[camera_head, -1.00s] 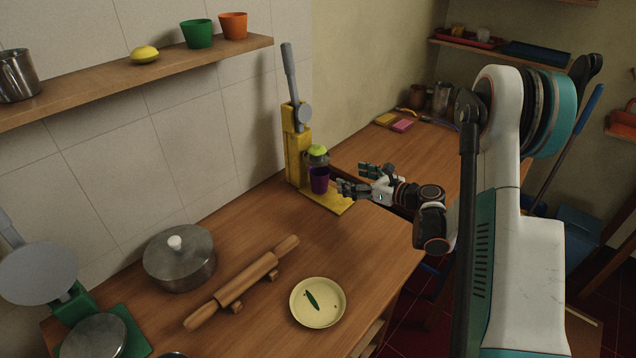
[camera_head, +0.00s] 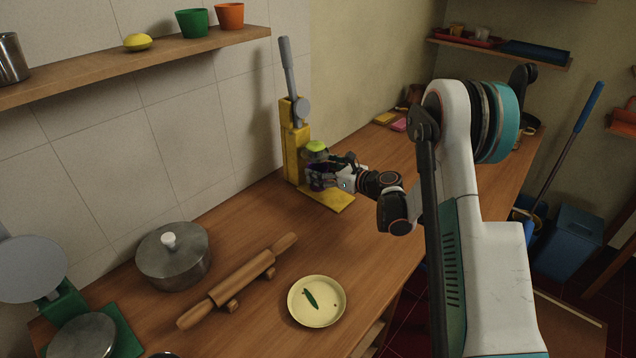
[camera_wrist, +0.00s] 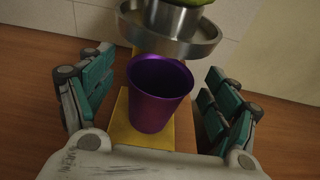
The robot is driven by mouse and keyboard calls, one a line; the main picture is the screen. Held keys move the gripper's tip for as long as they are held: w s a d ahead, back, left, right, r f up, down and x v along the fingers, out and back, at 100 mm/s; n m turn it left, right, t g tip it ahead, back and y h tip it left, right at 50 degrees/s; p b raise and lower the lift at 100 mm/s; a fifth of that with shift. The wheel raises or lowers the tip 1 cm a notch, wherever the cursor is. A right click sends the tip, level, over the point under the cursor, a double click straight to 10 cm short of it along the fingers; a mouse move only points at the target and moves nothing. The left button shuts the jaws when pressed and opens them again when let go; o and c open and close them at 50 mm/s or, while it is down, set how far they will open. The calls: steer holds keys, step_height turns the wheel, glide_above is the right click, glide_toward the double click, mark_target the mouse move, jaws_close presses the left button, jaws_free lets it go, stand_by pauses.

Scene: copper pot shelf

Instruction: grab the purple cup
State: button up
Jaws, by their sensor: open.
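The purple cup (camera_wrist: 157,100) stands upright on the yellow base of the juicer (camera_wrist: 125,128), below its metal bowl, in the wrist view. My gripper (camera_wrist: 160,102) is open, with one teal finger on each side of the cup and a visible gap to both. In the head view my gripper (camera_head: 325,178) is at the juicer (camera_head: 292,155) and covers most of the cup; only a bit of purple (camera_head: 315,187) shows.
The metal bowl (camera_wrist: 170,32) with a green fruit (camera_wrist: 187,2) hangs just above the cup. A plate (camera_head: 335,308), a rolling pin (camera_head: 240,280) and a lidded pot (camera_head: 172,268) are on the counter. A shelf (camera_head: 110,70) runs along the wall above.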

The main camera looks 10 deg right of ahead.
steer(key=shift+x, duration=1)
steer(key=c, duration=1.2)
